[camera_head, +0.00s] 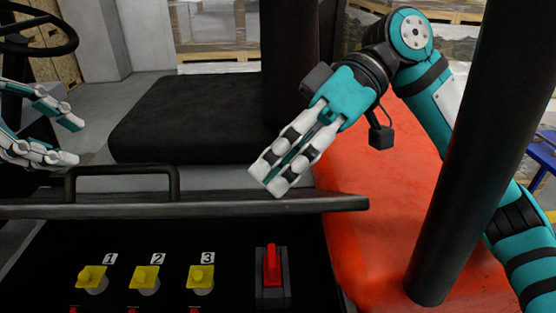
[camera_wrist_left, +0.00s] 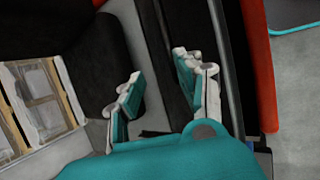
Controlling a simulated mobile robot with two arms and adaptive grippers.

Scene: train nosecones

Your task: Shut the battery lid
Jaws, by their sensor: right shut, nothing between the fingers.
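The battery lid (camera_head: 250,206) is a dark panel seen nearly edge-on across the head view, with a black bar handle (camera_head: 122,170) on its top left. It stands raised, and the panel with switches below it is exposed. My left gripper (camera_head: 76,140) is at the left edge, fingers spread and empty, beside the handle and apart from it. The left wrist view also shows its two fingers (camera_wrist_left: 158,66) apart. My right gripper (camera_head: 268,183) is shut and empty, above the right part of the lid's edge; I cannot tell whether it touches.
Yellow switches (camera_head: 145,278) numbered 1 to 3 and a red lever (camera_head: 271,264) sit in front of the lid. A black seat cushion (camera_head: 185,118) lies behind. A dark post (camera_head: 470,160) stands at the right, before an orange-red body panel (camera_head: 375,240). A steering wheel (camera_head: 38,32) is upper left.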

